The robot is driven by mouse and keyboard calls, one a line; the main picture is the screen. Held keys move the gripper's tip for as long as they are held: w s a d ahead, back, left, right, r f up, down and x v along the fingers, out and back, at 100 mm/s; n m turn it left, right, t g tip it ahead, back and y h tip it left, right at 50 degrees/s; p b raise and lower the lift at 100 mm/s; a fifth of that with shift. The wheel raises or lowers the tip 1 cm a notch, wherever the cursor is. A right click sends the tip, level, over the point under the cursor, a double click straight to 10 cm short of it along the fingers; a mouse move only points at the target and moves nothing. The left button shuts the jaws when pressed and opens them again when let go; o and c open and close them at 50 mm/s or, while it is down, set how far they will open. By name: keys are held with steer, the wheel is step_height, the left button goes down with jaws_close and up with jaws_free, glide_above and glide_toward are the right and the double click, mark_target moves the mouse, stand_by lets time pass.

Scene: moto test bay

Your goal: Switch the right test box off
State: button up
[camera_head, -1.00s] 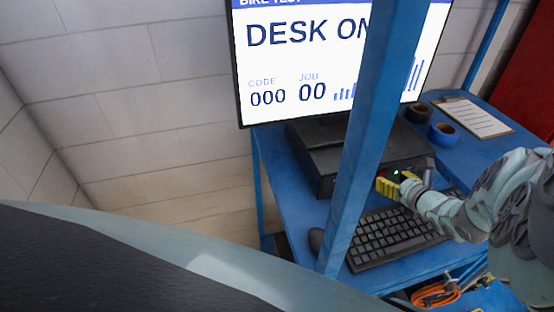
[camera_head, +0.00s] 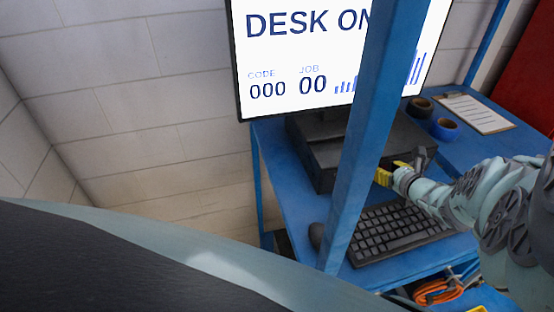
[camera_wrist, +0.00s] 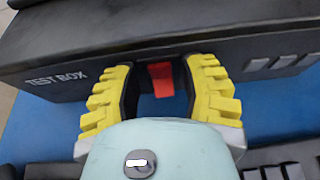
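The test box (camera_wrist: 45,82) is a dark box lettered "TEST BOX" with a red rocker switch (camera_wrist: 161,79) on its front. In the head view the box (camera_head: 318,160) sits on the blue desk under the monitor, partly hidden by a blue post. My gripper (camera_wrist: 160,88) is at the box's front with its two yellow fingers apart. The red switch shows between the fingers. I cannot tell whether the fingertips touch the panel. In the head view my gripper (camera_head: 384,176) hides the switch. Only one box labelled as a test box is visible.
A keyboard (camera_head: 395,232) and mouse (camera_head: 317,236) lie in front of the box. The blue post (camera_head: 372,120) rises close to my gripper. Tape rolls (camera_head: 444,129) and a clipboard (camera_head: 476,114) are on the right. The monitor (camera_head: 300,60) reads "DESK ON". Grey buttons (camera_wrist: 284,62) are right of the switch.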

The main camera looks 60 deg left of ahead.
jaws_close()
steer(key=shift+d, duration=0.1)
steer(key=shift+d+f+b, duration=0.1)
steer(key=shift+f+b, duration=0.2)
steer(key=shift+b, duration=0.15)
steer(key=shift+y+b, duration=0.35)
steer(key=shift+y, duration=0.25)
steer(key=shift+r, duration=0.2)
steer(key=shift+o, duration=1.2)
jaws_free()
